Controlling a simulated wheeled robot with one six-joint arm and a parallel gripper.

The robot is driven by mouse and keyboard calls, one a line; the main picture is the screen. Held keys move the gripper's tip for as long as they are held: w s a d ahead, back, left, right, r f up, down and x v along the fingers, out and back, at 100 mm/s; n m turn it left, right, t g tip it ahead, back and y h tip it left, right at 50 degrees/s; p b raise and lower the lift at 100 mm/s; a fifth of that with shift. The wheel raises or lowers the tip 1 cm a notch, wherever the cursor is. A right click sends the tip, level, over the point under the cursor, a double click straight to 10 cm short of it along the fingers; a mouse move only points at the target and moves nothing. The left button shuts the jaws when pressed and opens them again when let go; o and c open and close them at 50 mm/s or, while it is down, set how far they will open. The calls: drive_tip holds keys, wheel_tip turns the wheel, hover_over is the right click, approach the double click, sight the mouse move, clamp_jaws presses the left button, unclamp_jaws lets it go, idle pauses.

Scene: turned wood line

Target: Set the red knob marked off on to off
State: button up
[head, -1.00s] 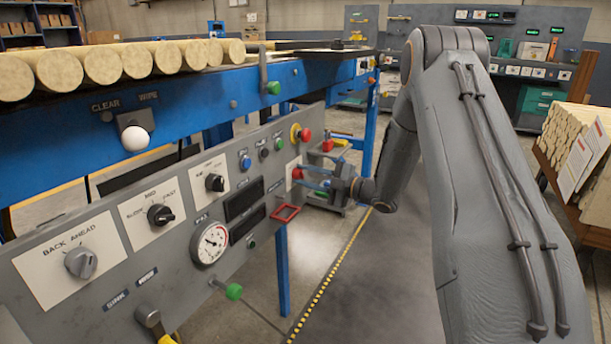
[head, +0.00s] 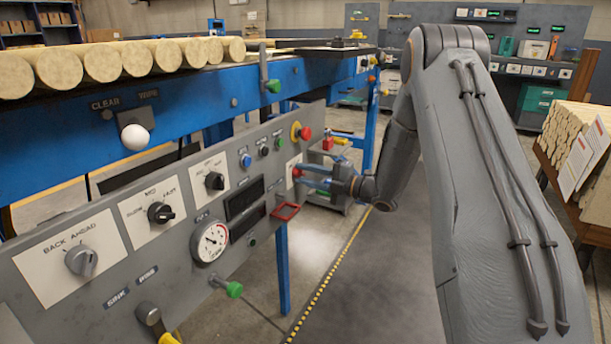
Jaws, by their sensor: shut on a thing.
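The red knob (head: 297,172) sits on a white plate at the far right end of the grey control panel. It is small in the head view and its off and on marks cannot be read. My gripper (head: 303,177) has blue fingers and reaches the panel from the right. Its fingertips are at the red knob, one above and one below, and it is shut on the knob. The fingers partly hide the plate, so which way the knob points cannot be told.
A red and yellow stop button (head: 303,132) sits just above the knob. A red square frame (head: 286,211) sticks out at lower left. A grey cart (head: 335,185) stands behind the gripper. The floor (head: 385,270) right of the panel is clear.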

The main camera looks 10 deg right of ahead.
drive_tip(key=o, duration=1.1)
drive_tip(key=shift+c, duration=0.2)
drive_tip(key=p+v, duration=0.1)
drive_tip(key=v, duration=0.7)
drive_tip(key=shift+a, duration=0.1)
